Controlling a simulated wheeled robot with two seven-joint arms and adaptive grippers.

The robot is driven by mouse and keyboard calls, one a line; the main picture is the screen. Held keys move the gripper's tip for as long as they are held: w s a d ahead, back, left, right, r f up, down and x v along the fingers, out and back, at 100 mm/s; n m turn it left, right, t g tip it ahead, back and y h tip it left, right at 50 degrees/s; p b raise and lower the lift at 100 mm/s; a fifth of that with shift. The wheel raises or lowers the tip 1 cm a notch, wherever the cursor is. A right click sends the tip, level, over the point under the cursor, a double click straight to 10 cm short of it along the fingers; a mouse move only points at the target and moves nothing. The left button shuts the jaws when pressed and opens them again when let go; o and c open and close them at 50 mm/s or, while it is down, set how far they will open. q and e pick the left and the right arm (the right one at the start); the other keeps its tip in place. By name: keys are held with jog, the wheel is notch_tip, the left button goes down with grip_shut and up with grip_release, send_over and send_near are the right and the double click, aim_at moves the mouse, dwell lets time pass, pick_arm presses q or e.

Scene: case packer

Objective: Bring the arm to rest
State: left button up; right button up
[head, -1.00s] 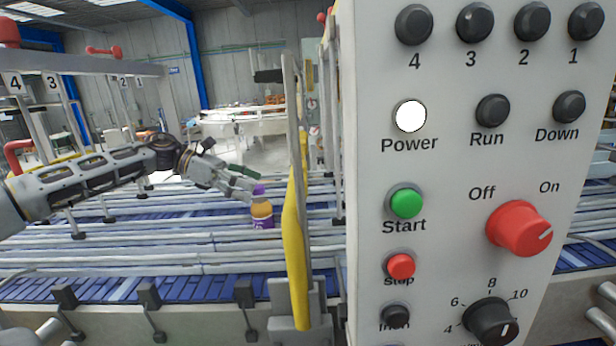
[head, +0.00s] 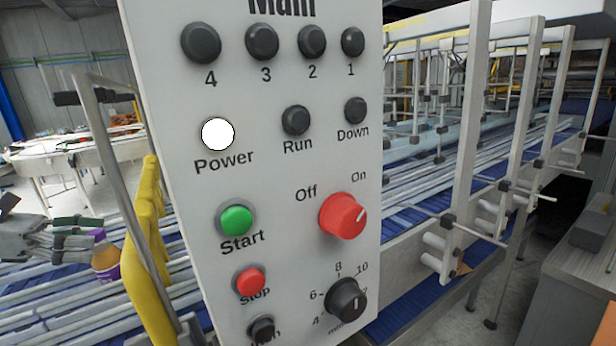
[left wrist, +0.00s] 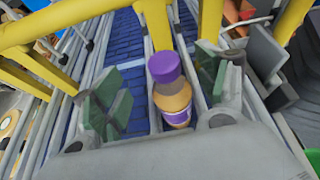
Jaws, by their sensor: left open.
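My left gripper (head: 78,238) shows at the left edge of the head view, above the conveyor lanes. In the left wrist view its green-padded fingers (left wrist: 165,95) are spread apart. A bottle with a purple cap and orange contents (left wrist: 172,95) stands between or just beyond those fingers, in a conveyor lane. The bottle (head: 105,258) also shows in the head view, just right of the fingertips. My right gripper is in neither view.
A control panel (head: 270,215) with a lit white Power lamp, buttons and red knob stands close in front. A yellow guard (head: 148,265) runs along its left side. Blue conveyor lanes (head: 400,220) with upright posts lie behind. A round white table (head: 75,145) stands at the back left.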

pick_arm(q)
jog(key=shift+d+f, duration=0.2)
jog(key=shift+f, duration=0.6)
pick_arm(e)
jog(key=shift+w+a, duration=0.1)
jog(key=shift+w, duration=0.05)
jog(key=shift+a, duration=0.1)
pick_arm(q)
jog(key=shift+a+r, duration=0.25)
jog(key=shift+r, duration=0.9)
jog(key=shift+a+r+n, duration=0.3)
jog(key=shift+r, duration=0.1)
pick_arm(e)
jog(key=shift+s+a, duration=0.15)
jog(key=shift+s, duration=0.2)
pick_arm(q)
jog(key=shift+s+r+y, duration=0.1)
jog(key=shift+y, duration=0.2)
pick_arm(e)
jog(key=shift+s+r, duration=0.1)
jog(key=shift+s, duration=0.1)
